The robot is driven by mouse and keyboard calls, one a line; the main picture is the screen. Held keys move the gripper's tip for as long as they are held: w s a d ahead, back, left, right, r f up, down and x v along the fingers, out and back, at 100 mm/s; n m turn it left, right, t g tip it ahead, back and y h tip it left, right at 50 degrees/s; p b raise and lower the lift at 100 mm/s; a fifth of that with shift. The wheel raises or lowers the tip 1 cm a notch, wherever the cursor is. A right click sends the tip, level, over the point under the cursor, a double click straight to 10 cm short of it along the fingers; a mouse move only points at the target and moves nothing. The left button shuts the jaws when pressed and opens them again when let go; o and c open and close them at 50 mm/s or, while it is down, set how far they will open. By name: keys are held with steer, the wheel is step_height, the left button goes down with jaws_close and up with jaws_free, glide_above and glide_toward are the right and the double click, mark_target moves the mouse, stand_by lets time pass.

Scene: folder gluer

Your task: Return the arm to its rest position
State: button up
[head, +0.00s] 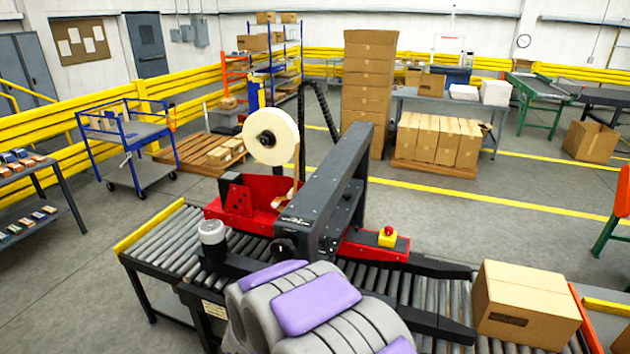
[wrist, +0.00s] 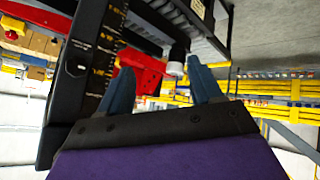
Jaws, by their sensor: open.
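My gripper (wrist: 160,64) shows in the wrist view with its two blue-grey fingers spread apart and nothing held between them. In that view the picture is turned over, and the black and red taping machine lies close beyond the fingers. My own grey and purple arm (head: 315,304) fills the bottom middle of the head view, in front of the machine. The gripper itself cannot be made out in the head view.
The taping machine (head: 338,190) stands over a roller conveyor (head: 165,246), close to my arm. A white-topped cylinder (head: 212,232) sticks up at its left. A closed carton (head: 524,305) sits on the conveyor at right. Open floor (head: 480,232) lies behind.

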steer(key=s+d+r+m+g+b, duration=0.2)
steer(key=s+d+g+b, duration=0.1)
steer(key=s+d, duration=0.6)
steer(key=s+d+r+m+g+h+b, duration=0.1)
steer(key=s+d+r+m+g+b, duration=0.1)
steer(key=s+d, duration=0.8)
steer(key=s+d+r+m+g+h+b, duration=0.1)
steer(key=s+d+m+g+b, duration=0.2)
steer(key=s+d, duration=0.7)
steer(key=s+g+b, duration=0.1)
steer(key=s+g, duration=0.1)
steer(key=s, duration=0.6)
steer(key=shift+d+r+m+g, duration=0.2)
steer(key=shift+r+m+g, duration=0.1)
steer(key=shift+r, duration=0.1)
steer(key=shift+o, duration=0.2)
